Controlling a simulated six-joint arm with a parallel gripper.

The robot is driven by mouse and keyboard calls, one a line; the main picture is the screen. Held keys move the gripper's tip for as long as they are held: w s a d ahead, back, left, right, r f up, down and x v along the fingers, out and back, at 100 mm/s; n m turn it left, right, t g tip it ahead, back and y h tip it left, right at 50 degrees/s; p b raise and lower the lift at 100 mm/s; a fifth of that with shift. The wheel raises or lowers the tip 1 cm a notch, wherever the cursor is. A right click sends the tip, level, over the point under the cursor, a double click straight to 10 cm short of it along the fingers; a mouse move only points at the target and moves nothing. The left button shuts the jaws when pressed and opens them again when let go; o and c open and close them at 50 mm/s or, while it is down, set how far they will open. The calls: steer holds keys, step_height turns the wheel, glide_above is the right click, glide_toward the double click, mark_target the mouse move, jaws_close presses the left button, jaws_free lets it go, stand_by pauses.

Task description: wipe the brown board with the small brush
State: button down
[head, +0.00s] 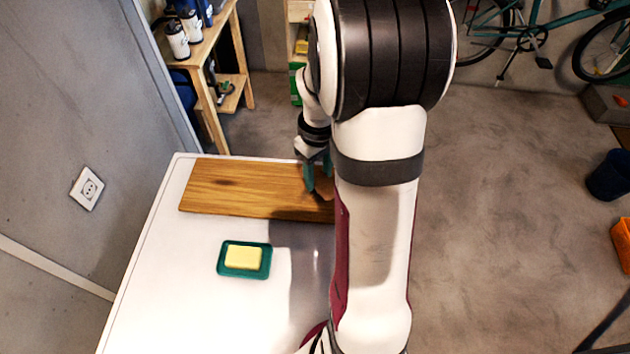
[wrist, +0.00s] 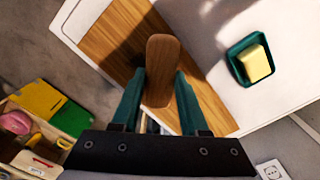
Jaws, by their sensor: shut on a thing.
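The brown wooden board (head: 245,188) lies flat on the white table top in the head view. It also shows in the wrist view (wrist: 118,42). My gripper (head: 319,180) is over the right part of the board, partly hidden by my arm in the head view. In the wrist view my gripper (wrist: 160,92) is shut on the small brush (wrist: 162,58), whose brown wooden back lies between the two green fingers. The brush's bristles are hidden, so I cannot tell whether they touch the board.
A green dish (head: 225,270) with a yellow block (head: 243,257) stands on the white table (head: 180,290) in front of the board. A wall with a socket (head: 87,188) is at the left. A wooden shelf (head: 205,85) stands behind. Open floor lies to the right.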

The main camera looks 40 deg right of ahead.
steer(key=shift+s+d+f, duration=0.1)
steer(key=shift+s+d, duration=0.75)
steer(key=shift+s, duration=0.05)
steer(key=shift+f, duration=3.25)
steer(key=shift+w+d+f, duration=0.25)
steer(key=shift+w+f, duration=0.05)
steer(key=shift+f, duration=0.35)
steer(key=shift+w+d+f, duration=0.1)
steer(key=shift+w+d, duration=2.45)
steer(key=shift+w, duration=0.1)
steer(key=shift+w+a, duration=0.4)
steer(key=shift+a, duration=0.2)
steer(key=shift+s+a, duration=2.7)
steer(key=shift+s, duration=0.05)
steer(key=shift+w+a, duration=0.15)
steer(key=shift+a, duration=0.1)
steer(key=shift+w+a, duration=0.25)
steer(key=shift+w, duration=0.25)
steer(key=shift+w+d, duration=2.7)
steer(key=shift+d, duration=0.1)
steer(key=shift+w+a, duration=0.5)
steer(key=shift+a, duration=0.05)
steer(key=shift+s+a, duration=2.85)
steer(key=shift+a, duration=0.05)
steer(key=shift+r, duration=4.1)
